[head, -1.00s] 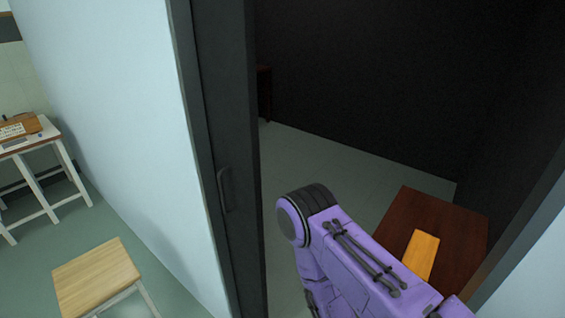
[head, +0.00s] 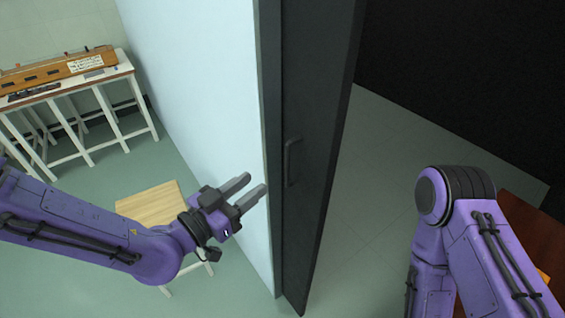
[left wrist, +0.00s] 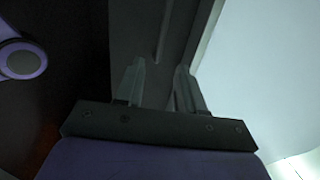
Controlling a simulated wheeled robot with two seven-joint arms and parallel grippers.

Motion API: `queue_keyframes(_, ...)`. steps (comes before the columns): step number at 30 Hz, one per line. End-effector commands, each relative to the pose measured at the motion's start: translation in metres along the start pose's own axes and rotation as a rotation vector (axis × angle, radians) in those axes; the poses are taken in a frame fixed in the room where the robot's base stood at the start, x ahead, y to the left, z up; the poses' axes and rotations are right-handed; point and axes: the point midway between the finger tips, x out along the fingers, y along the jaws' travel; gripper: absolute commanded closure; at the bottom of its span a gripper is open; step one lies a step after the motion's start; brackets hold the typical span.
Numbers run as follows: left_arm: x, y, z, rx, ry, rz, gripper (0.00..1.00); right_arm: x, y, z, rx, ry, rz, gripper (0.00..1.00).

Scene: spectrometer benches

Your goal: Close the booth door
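The booth door (head: 315,130) is a dark grey panel standing at the edge of the light blue wall, with the dark opening to its right. Its black bar handle (head: 291,162) is upright on the door face. My left gripper (head: 258,187) is open and empty, its two fingers apart, left of the handle and in front of the wall's edge. In the left wrist view the door (left wrist: 150,50) lies beyond the open fingers (left wrist: 158,80), with the handle (left wrist: 163,35) ahead of them. My right arm shows at the right, but its gripper is out of view.
A light blue wall (head: 195,90) runs to the left of the door. A white-legged bench (head: 75,88) with a wooden instrument stands at the back left. A dark brown table (head: 535,225) is inside the booth at right.

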Motion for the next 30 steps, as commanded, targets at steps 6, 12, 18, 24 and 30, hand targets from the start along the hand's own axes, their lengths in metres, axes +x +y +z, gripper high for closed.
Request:
queue_keyframes(6, 0.034, 0.001, -0.005, 0.019, 0.014, 0.008, 0.62, 0.02, -0.002, 0.008, 0.0, 0.0, 0.0, 0.57)
queue_keyframes(12, 0.078, 0.001, -0.008, 0.013, 0.011, 0.006, 0.62, 0.003, -0.001, 0.001, 0.001, 0.001, 0.0, 0.57)
queue_keyframes(18, 0.101, 0.001, -0.006, 0.013, 0.011, 0.005, 0.62, -0.002, 0.0, -0.001, 0.001, 0.001, 0.0, 0.57)
queue_keyframes(24, 0.103, 0.001, -0.005, 0.012, 0.011, 0.004, 0.62, -0.001, 0.0, -0.001, 0.001, 0.001, 0.0, 0.57)
queue_keyframes(30, 0.103, 0.0, -0.005, 0.012, 0.011, 0.003, 1.0, -0.001, 0.0, -0.001, 0.0, 0.001, 0.0, 0.57)
